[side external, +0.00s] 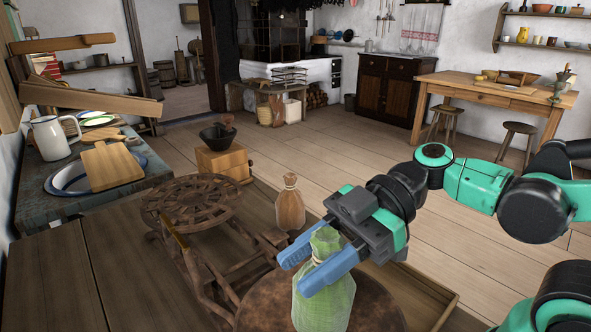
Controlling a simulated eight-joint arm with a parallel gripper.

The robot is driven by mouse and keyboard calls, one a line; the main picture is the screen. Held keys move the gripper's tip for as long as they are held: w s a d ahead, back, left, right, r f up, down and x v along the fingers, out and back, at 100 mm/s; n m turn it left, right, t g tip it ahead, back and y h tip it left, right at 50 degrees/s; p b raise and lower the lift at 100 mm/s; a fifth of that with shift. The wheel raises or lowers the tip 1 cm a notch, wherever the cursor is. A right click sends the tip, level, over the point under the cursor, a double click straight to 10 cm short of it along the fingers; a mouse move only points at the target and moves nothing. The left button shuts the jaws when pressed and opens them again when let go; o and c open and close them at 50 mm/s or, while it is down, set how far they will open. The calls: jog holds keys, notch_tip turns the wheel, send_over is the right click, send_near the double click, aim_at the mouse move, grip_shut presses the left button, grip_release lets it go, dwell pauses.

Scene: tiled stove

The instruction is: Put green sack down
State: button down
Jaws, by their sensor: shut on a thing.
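The green sack (324,300) is a pale green cloth bag with a gathered neck, upright in the lower middle of the side external view. My gripper (312,272) comes in from the right, and its blue fingers are shut on the neck of the green sack. The sack is in front of or over a round brown surface (262,306). Its base is near the lower picture edge, and I cannot tell whether it touches the surface.
A brown sack (290,209) stands just behind my gripper. A wooden spinning wheel (192,205) is to the left, with a wooden grinder (222,162) behind it. A table with a white jug (52,138) and a cutting board (112,166) is at far left.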

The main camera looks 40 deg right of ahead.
jog(key=shift+f, duration=0.1)
jog(key=c, duration=0.5)
grip_release()
jog(key=shift+c, duration=0.2)
jog(key=v, duration=0.7)
jog(key=shift+d+r, duration=0.2)
